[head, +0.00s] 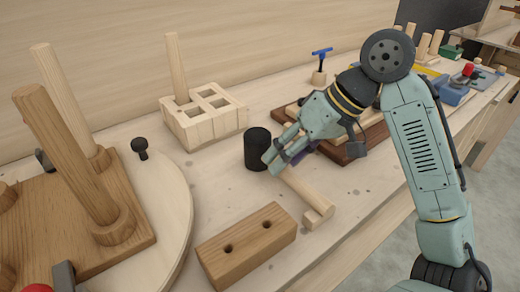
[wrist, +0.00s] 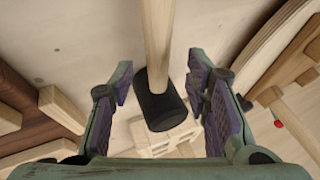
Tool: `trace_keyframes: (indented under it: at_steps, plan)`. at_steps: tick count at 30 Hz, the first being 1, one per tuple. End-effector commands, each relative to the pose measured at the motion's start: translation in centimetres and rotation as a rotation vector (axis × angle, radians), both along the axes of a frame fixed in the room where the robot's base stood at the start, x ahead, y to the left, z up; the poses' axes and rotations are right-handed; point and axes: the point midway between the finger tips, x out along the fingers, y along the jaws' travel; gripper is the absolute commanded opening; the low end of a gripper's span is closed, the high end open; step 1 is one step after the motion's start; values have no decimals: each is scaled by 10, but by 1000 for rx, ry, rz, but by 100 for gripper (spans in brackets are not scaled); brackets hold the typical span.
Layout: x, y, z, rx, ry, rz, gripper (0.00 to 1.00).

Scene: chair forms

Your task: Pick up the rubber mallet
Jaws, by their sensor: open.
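The rubber mallet has a black cylindrical head (head: 257,148) and a pale wooden handle (head: 306,190) that runs toward the lower right of the head view. My gripper (head: 274,163) is open close beside the black head, over the handle's near part. In the wrist view, the black head (wrist: 160,106) and the handle (wrist: 157,40) show between my two open fingers (wrist: 162,88), with gaps on both sides. I cannot tell how far the fingertips are above the mallet. My fingers hide part of the handle in the head view.
A wooden block with two holes (head: 246,246) lies nearer on the bench. A pale block with square openings (head: 204,122) stands behind the mallet. A round board with posts (head: 172,200) is at left. Brown boards (head: 350,148) lie at right beneath my arm.

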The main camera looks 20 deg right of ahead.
Motion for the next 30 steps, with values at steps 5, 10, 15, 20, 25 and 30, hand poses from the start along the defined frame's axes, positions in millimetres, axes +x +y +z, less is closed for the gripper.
trace_keyframes:
  at_steps: [5, 10, 15, 20, 25, 30]
  plan:
    - [8, 11, -23, 1, 1, 1, 43]
    - [11, 16, -32, 0, 0, 1, 43]
    - [11, 16, -33, 0, 0, 1, 43]
    - [11, 16, -33, 0, 0, 1, 34]
    - [11, 16, -33, 0, 0, 1, 23]
    - [11, 16, -33, 0, 0, 1, 11]
